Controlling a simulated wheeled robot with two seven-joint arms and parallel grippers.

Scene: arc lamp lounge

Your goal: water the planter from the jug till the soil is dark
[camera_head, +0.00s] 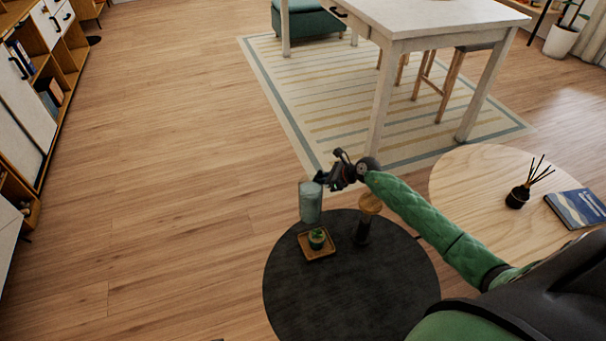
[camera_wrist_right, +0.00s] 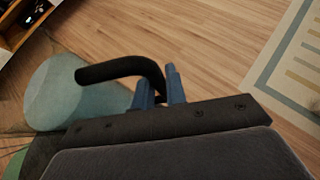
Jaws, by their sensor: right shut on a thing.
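The jug (camera_head: 311,203) is a pale blue-green cylinder with a black handle. My right gripper (camera_head: 325,178) is shut on the handle and holds the jug above the far left edge of the dark round table. In the right wrist view the blue fingertips (camera_wrist_right: 160,88) close around the jug's black handle (camera_wrist_right: 118,70), and the jug body (camera_wrist_right: 75,92) is at the left. The planter (camera_head: 317,240) is a small pot with a green plant on a square wooden tray (camera_head: 305,252), just below the jug in the head view. Its soil is too small to judge. My left gripper is not in view.
A dark object with a round wooden top (camera_head: 370,204) stands right of the planter on the dark round table (camera_head: 350,300). A pale wooden table (camera_head: 470,180) at the right holds a reed diffuser (camera_head: 518,196) and a book (camera_head: 578,208). Open floor lies left.

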